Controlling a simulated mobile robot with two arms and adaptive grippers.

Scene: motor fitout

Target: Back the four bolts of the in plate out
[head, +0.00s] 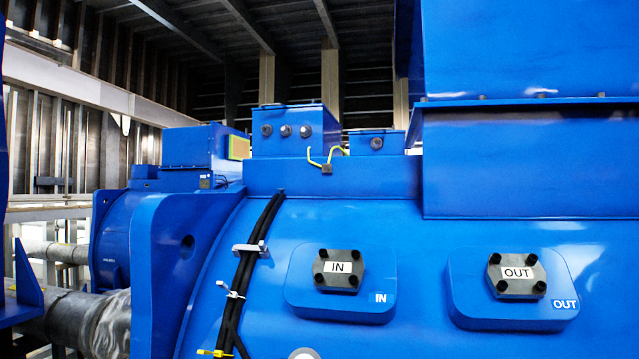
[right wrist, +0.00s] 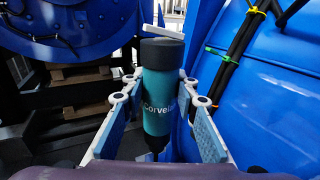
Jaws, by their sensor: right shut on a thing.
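The in plate (head: 340,283) is a dark plate with a white "IN" label, fixed on a raised blue pad of the motor housing in the head view. Dark bolt heads show at its corners, such as the upper left bolt (head: 323,254) and the lower right bolt (head: 353,280). In the right wrist view my right gripper (right wrist: 159,88) is shut on a teal and black cylindrical tool (right wrist: 157,112) marked with partly hidden lettering. The fingers press its sides. No gripper can be made out in the head view, and my left gripper is out of sight.
The out plate (head: 516,283) sits on a similar pad to the right. Black cables (head: 247,262) with coloured ties run down the housing left of the in plate. A round pale thing (head: 304,353) shows at the bottom edge, too cut off to identify.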

